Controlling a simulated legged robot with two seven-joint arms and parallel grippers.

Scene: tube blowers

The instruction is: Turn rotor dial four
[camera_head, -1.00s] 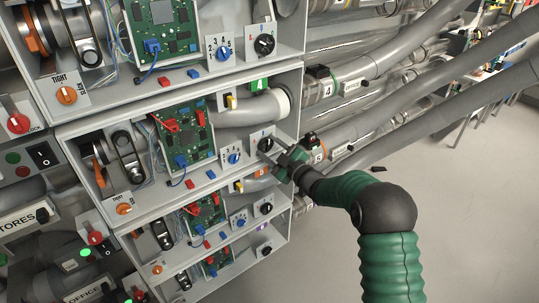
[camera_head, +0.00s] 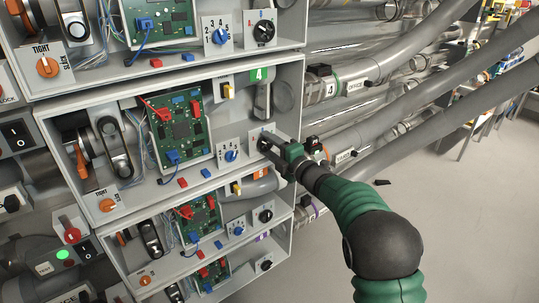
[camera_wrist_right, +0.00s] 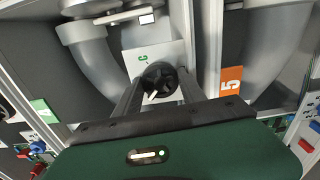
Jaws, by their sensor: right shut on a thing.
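The black rotor dial (camera_head: 264,138) sits on a white plate at the right of the middle unit, marked with a green 4 label (camera_head: 258,74). My right gripper (camera_head: 268,148) reaches in from the right and is shut on this dial, partly hiding it. In the right wrist view the dial (camera_wrist_right: 158,80) lies between the two fingers, its white pointer toward the lower left. A grey bent tube (camera_head: 262,103) stands above the dial, beside a round opening (camera_head: 284,96). My left gripper is not in view.
A blue numbered dial (camera_head: 231,155) is left of the rotor dial. A yellow switch (camera_head: 228,91) is above it. A similar unit above has its own black dial (camera_head: 264,31). An orange 5 label (camera_wrist_right: 231,79) marks the neighbouring unit. Open floor lies at right.

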